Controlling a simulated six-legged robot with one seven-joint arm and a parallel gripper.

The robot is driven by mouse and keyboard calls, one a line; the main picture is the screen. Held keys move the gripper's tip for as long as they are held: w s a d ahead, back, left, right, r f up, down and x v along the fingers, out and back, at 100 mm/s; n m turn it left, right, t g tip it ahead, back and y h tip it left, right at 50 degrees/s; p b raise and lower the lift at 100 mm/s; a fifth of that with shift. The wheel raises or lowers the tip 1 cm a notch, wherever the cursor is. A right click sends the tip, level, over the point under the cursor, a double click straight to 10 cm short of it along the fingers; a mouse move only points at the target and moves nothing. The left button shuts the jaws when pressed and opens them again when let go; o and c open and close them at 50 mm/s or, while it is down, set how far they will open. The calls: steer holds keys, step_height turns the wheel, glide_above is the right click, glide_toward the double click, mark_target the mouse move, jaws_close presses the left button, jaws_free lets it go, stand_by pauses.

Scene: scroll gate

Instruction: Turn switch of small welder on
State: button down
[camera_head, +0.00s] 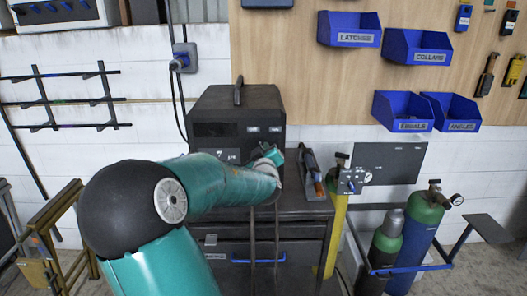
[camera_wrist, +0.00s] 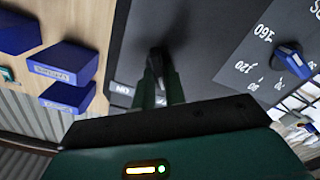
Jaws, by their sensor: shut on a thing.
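The small welder (camera_head: 237,110) is a black box with a top handle on a dark cart, its front facing me. Its front panel (camera_wrist: 200,35) fills the upper middle of the wrist view, tilted. A dark switch lever (camera_wrist: 156,60) stands out from it near an "ON" label that appears upside down. My gripper (camera_wrist: 162,88) is shut on this lever, with its two fingers on either side. Which position the switch is in I cannot tell.
A blue dial knob (camera_wrist: 292,60) with numbers is on the panel, right of my fingers. A torch (camera_head: 313,172) lies on the cart (camera_head: 300,208) to the right. Gas cylinders (camera_head: 385,238) stand further right. Blue bins (camera_head: 403,110) hang on the wooden wall.

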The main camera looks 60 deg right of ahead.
steer(key=m, duration=1.5)
steer(key=shift+s+d, duration=0.15)
steer(key=shift+s, duration=0.2)
steer(key=shift+f, duration=0.1)
steer(key=c, duration=1.5)
jaws_free()
steer(key=shift+o, duration=0.2)
steer(key=v, duration=1.3)
steer(key=shift+s+a, duration=0.2)
steer(key=shift+a, duration=0.15)
